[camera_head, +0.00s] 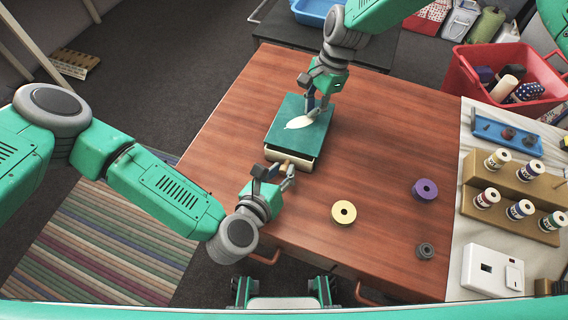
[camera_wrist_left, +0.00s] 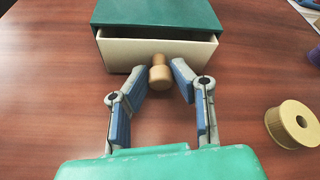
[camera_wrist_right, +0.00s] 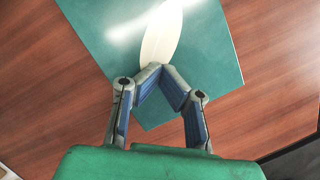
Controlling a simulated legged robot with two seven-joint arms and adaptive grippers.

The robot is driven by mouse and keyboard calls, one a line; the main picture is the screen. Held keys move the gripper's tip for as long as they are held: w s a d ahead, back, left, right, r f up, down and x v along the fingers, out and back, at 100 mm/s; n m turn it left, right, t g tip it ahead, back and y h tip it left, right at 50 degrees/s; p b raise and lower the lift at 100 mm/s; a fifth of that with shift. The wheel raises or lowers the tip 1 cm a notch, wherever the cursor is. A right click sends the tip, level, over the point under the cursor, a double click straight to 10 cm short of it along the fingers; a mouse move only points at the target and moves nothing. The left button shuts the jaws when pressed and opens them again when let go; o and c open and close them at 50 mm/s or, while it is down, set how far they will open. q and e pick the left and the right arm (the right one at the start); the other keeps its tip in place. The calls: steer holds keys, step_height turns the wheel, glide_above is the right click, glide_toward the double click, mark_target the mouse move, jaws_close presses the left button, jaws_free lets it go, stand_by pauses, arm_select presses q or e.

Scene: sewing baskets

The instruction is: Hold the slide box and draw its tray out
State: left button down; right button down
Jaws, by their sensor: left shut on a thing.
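The slide box has a dark green sleeve (camera_head: 294,142) with a pale leaf shape on top, lying on the brown table. Its cream tray (camera_wrist_left: 150,54) sticks out a little at the near side, and a dark gap shows above its front wall. A wooden knob (camera_wrist_left: 160,75) stands out from the tray front. My left gripper (camera_head: 274,171) is shut on the knob, one finger on each side; it also shows in the left wrist view (camera_wrist_left: 160,78). My right gripper (camera_head: 317,112) is over the sleeve top with its fingertips together at the leaf (camera_wrist_right: 164,35); contact is unclear.
A yellow spool (camera_head: 344,212), a purple spool (camera_head: 425,190) and a small grey spool (camera_head: 425,251) lie to the right on the table. A thread rack (camera_head: 521,186) and a red basket (camera_head: 462,79) are farther right. Table left of the box is clear.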

arm_select(q)
steer(key=s+a, duration=0.1)
steer(key=s, duration=0.2)
steer(key=s+a, duration=0.1)
steer(key=s, duration=0.3)
steer(key=s+a, duration=0.1)
steer(key=s, duration=0.2)
steer(key=shift+s+a+f, duration=0.1)
steer(key=shift+s+a, duration=0.2)
steer(key=shift+a, duration=0.05)
arm_select(e)
steer(key=shift+f, duration=0.1)
steer(key=shift+d, duration=0.1)
arm_select(q)
steer(key=c, duration=1.4)
jaws_free()
steer(key=v, duration=1.2)
step_height(320, 180, up, 6)
steer(key=p, duration=0.5)
steer(key=shift+f+p, duration=0.2)
steer(key=shift+p, duration=0.1)
arm_select(e)
step_height(320, 180, up, 7)
steer(key=shift+r, duration=0.1)
